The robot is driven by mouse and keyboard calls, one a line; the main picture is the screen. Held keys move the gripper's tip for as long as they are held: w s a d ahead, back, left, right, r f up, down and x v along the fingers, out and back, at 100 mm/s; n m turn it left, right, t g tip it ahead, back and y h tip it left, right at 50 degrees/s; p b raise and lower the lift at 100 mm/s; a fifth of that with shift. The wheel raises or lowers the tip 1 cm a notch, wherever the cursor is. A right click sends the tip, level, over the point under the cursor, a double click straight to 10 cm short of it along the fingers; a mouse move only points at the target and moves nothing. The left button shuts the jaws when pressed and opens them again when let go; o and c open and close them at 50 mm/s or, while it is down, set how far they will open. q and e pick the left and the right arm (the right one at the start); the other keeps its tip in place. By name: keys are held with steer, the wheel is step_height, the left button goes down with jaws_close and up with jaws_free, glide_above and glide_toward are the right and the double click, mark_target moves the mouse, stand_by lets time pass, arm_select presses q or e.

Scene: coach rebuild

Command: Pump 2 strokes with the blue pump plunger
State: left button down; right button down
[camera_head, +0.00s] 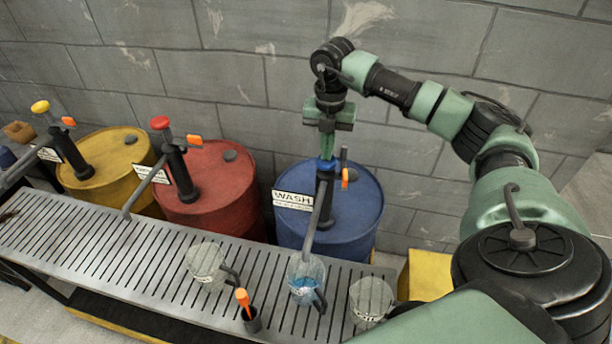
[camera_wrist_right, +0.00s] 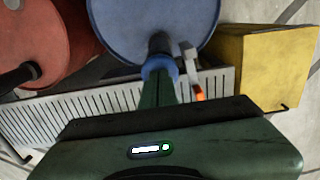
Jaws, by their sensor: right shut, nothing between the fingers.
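The blue pump plunger (camera_head: 326,166) tops the dark pump on the blue drum (camera_head: 355,215), which bears a "WASH" sign (camera_head: 293,200). My right gripper (camera_head: 327,153) points straight down with shut, empty fingers, right at the top of the blue knob. In the wrist view the closed fingers (camera_wrist_right: 158,88) overlap the blue knob (camera_wrist_right: 160,66); they look in contact, but the exact touch is hard to tell. The pump's spout ends over a clear jug (camera_head: 306,282) holding blue liquid. My left gripper is not in view.
A red drum (camera_head: 225,190) and a yellow drum (camera_head: 105,170) with similar pumps stand left. A yellow box (camera_head: 425,275) is at right.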

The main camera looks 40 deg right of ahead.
steer(key=shift+s+f, duration=0.1)
steer(key=shift+f, duration=0.3)
steer(key=shift+r, duration=0.15)
steer(key=shift+r+p, duration=2.7)
steer(key=shift+r, duration=0.85)
steer(key=shift+f, duration=0.15)
steer(key=shift+f+b, duration=2.05)
steer(key=shift+f, duration=1.5)
steer(key=shift+r, duration=0.15)
steer(key=shift+r+p, duration=2.55)
steer(key=shift+r, duration=0.95)
